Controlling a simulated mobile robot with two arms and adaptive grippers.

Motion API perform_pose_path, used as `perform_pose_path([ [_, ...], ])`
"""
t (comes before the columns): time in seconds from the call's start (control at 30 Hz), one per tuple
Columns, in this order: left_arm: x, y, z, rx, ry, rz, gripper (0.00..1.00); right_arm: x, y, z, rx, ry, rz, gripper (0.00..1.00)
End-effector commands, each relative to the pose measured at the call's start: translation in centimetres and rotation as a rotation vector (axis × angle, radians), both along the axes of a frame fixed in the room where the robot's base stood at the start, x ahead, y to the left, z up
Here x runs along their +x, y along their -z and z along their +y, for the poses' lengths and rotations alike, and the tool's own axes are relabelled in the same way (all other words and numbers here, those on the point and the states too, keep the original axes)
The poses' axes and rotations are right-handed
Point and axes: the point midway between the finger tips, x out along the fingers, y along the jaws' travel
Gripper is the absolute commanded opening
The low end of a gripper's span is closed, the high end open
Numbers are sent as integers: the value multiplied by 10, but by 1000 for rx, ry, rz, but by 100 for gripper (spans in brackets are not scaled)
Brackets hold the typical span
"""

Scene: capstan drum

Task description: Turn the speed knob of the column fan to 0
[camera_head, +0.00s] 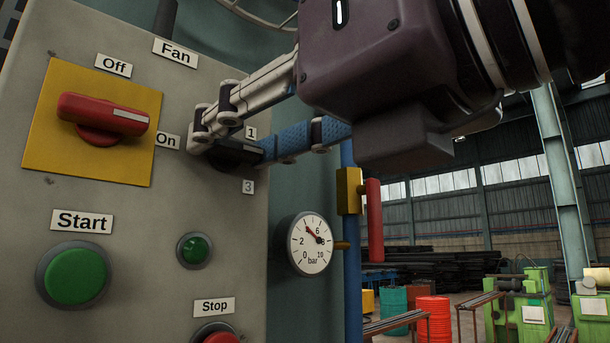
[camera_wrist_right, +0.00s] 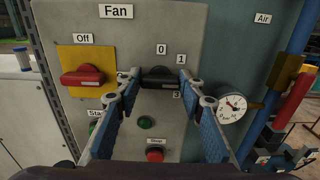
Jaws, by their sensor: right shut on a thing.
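The black speed knob (camera_head: 232,157) of the column fan is on the grey control panel (camera_head: 130,205). It also shows in the right wrist view (camera_wrist_right: 160,78), below the label 0 and left of the labels 1 and 3. Its white mark appears to point right, between 1 and 3; the label there is hidden. My right gripper (camera_head: 236,145) reaches in from the upper right and is shut on the knob. In the right wrist view its fingertips (camera_wrist_right: 159,75) are on either side of it. My left gripper is in neither view.
A red rotary switch (camera_head: 102,116) on a yellow plate sits left of the knob, its handle toward On. Below are a green Start button (camera_head: 73,275), a green lamp (camera_head: 194,249) and a red Stop button (camera_wrist_right: 155,155). A gauge (camera_head: 310,243) and a red-handled valve (camera_head: 374,220) stand right.

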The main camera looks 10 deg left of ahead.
Motion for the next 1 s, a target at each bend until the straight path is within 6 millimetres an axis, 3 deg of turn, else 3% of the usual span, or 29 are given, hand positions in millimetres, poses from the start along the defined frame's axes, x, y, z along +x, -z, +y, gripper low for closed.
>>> perform_pose_path([
  [0.37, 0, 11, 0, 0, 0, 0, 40, 0, 2, 0, -64, -1, -84, 12],
  [1.0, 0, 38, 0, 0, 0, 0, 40, -2, 1, 2, -417, 0, -537, 12],
])
